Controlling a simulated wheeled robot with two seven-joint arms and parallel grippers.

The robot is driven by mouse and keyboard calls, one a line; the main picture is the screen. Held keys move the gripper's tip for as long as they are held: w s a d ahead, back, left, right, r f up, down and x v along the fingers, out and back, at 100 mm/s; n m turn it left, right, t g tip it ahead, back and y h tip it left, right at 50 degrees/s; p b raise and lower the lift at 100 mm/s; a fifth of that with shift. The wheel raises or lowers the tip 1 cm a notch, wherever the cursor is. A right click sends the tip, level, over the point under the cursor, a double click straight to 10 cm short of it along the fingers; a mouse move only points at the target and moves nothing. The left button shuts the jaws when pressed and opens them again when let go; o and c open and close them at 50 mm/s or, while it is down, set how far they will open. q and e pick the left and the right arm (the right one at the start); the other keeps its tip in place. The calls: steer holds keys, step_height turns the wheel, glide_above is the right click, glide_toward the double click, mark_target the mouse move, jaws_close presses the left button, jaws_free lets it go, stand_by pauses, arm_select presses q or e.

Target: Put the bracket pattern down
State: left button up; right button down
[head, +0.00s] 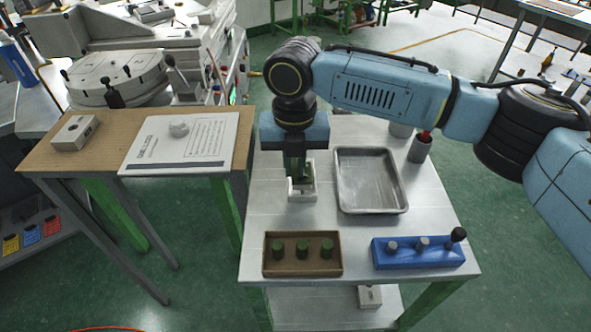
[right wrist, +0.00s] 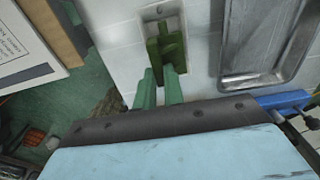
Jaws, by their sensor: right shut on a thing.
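The bracket pattern, a dark green part, shows in the right wrist view (right wrist: 166,46) between the tips of my right gripper (right wrist: 161,74). In the head view my right gripper (head: 296,172) points down from its blue wrist, shut on the bracket pattern, at the left side of the white table. A small pale block (head: 302,193) is right at the pattern; it also shows in the right wrist view (right wrist: 161,10). I cannot tell whether the pattern touches the block or hangs just above it. My left gripper is not in view.
A metal tray (head: 371,208) lies to the right on the white table (head: 350,235). A brown holder (head: 302,268) with green plugs and a blue holder (head: 418,258) stand at the front. A brown side table (head: 105,130) holds a printed sheet (head: 150,150) and a grey block (head: 74,132).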

step_height(320, 180, up, 7)
steer(key=shift+f+p, duration=0.1)
steer(key=shift+p, duration=0.4)
steer(key=shift+r, duration=0.35)
steer(key=shift+d+r, duration=0.1)
steer(key=shift+r, duration=0.1)
steer(key=d+m+p, duration=0.2)
steer(key=d+p, duration=0.4)
steer(key=m+p, duration=0.3)
steer(key=p, duration=0.1)
glide_above(358, 188)
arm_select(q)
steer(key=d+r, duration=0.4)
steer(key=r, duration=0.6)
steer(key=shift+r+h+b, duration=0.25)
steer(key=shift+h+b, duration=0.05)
arm_select(e)
step_height(358, 188, down, 10)
steer(key=shift+f, duration=0.15)
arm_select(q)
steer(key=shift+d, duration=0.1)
arm_select(e)
steer(key=shift+f, duration=0.15)
steer(key=c, duration=1.5)
jaws_free()
